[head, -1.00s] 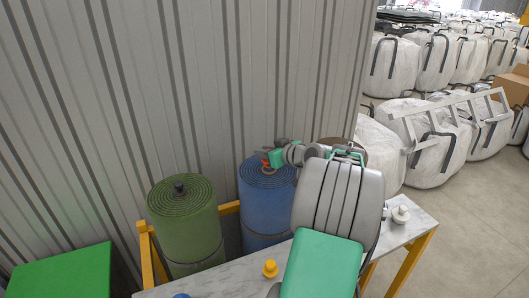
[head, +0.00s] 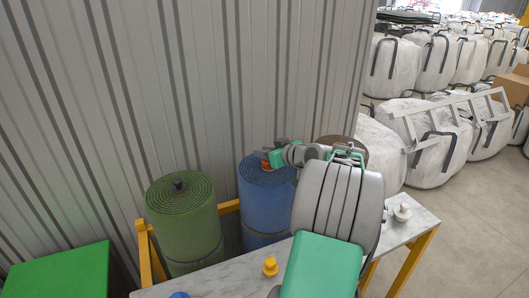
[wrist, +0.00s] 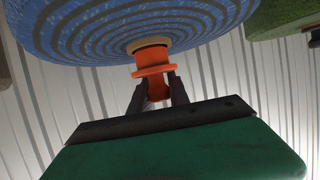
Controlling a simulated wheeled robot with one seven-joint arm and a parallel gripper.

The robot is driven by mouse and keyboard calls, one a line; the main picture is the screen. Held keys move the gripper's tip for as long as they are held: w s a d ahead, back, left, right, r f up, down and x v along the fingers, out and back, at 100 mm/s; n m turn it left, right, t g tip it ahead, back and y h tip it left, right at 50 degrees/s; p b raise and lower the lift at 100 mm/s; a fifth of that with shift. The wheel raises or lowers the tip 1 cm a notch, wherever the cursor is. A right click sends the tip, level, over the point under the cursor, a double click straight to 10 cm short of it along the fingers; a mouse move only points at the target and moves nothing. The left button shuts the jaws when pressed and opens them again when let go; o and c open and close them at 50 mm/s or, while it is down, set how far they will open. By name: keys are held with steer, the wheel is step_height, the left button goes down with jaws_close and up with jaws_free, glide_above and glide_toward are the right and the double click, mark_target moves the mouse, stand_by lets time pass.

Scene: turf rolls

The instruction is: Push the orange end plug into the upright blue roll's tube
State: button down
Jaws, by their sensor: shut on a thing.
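The blue roll (head: 262,205) stands upright behind the bench, its spiral end facing up. In the wrist view its end (wrist: 90,30) fills the upper part, with the tan tube rim (wrist: 147,43) at its centre. My gripper (head: 272,158) is over the roll's top; in the wrist view its dark fingers (wrist: 158,92) are shut on the orange end plug (wrist: 153,71) by its stem. The plug's nose overlaps the tube mouth, and its wide flange stands apart from the rim. I cannot tell how far the nose is inside. The plug also shows small in the head view (head: 264,163).
A green roll (head: 182,225) with a dark centre stands left of the blue one. The marble-topped bench (head: 225,275) holds a yellow plug (head: 270,268), a white plug (head: 402,213) and a blue piece (head: 180,295). A brown roll is mostly behind my arm. Corrugated wall stands behind.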

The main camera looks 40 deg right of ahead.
steer(key=shift+f+b, duration=0.95)
steer(key=shift+f, duration=0.05)
steer(key=c, duration=1.2)
jaws_free()
steer(key=shift+o, duration=0.2)
steer(key=v, duration=0.7)
steer(key=shift+s+r, duration=0.2)
steer(key=shift+s, duration=0.15)
